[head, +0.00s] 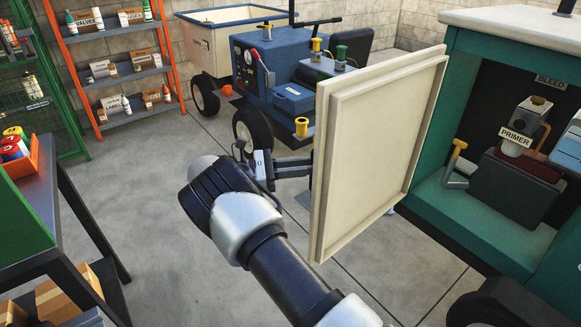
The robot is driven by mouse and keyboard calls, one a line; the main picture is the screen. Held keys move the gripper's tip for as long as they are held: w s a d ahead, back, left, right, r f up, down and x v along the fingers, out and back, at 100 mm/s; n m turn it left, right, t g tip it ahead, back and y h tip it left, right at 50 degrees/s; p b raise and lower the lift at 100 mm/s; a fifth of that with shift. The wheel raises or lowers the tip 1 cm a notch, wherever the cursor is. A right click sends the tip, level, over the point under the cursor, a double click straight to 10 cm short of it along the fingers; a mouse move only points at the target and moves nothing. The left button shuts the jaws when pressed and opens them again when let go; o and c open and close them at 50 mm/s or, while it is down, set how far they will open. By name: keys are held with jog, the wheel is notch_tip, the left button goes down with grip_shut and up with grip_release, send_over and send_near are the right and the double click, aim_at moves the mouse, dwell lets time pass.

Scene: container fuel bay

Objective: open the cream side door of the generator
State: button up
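The cream side door (385,135) stands swung out from the teal generator (450,205), its panelled inner face towards me. The generator's side opening is uncovered, showing a dark interior with a part labelled PRIMER (516,138) and a BLEED label (550,81). My gripper (305,168) is at the door's left edge, reaching towards its far side. Its fingertips are hidden behind the door, as is any handle there, so I cannot tell whether it holds anything.
A blue tractor-like machine (285,75) with a cream trailer bin (225,40) stands behind the door. An orange shelf rack (115,65) is at the back left. A dark bench (50,220) with an orange bin (25,160) is at left. The concrete floor (165,195) between is clear.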

jog(key=s+a, duration=0.1)
jog(key=a, duration=0.9)
jog(key=shift+s+a, duration=0.25)
jog(key=shift+a, duration=0.15)
jog(key=shift+s, duration=0.1)
